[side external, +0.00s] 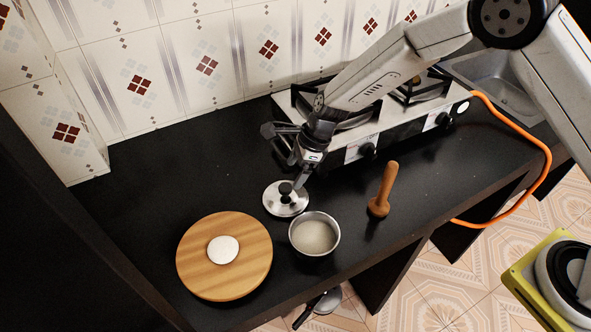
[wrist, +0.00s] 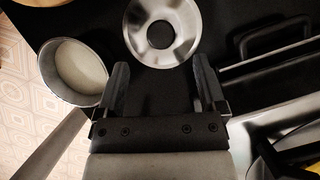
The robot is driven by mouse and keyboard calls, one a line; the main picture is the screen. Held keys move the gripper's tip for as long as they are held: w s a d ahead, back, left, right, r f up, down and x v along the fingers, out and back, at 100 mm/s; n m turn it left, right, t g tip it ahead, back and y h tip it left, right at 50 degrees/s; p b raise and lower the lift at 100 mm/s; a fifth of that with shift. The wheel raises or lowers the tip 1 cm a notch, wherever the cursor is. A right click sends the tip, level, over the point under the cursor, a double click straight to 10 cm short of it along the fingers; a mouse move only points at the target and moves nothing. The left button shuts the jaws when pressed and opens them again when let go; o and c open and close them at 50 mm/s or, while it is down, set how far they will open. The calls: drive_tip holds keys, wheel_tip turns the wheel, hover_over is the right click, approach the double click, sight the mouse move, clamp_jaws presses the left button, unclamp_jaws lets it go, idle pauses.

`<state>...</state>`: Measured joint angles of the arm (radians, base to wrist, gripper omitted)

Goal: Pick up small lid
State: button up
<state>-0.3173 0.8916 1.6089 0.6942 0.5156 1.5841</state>
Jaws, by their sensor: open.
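The small lid (side external: 274,204) is a shiny metal disc with a black knob (side external: 285,187). It lies flat on the black counter. In the wrist view the lid (wrist: 187,40) shows as a silver ring with a dark centre at the top, just beyond my fingertips. My gripper (side external: 299,182) points down close above the lid, at the knob's right side in the side view. In the wrist view my gripper (wrist: 163,72) is open, with nothing between its fingers. I cannot tell whether a finger touches the lid.
A metal pot (side external: 334,245) with pale contents stands right in front of the lid. A round wooden board (side external: 196,272) with white dough (side external: 223,249) lies front left. A wooden pestle-like tool (side external: 385,187) stands to the right. The stove (side external: 398,118) is behind, with an orange hose (side external: 540,142).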

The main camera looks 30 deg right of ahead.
sight(285, 187)
drive_tip(key=shift+x, duration=0.75)
drive_tip(key=shift+x, duration=2.6)
drive_tip(key=shift+w, duration=0.1)
clamp_jaws()
drive_tip(key=shift+r, duration=0.15)
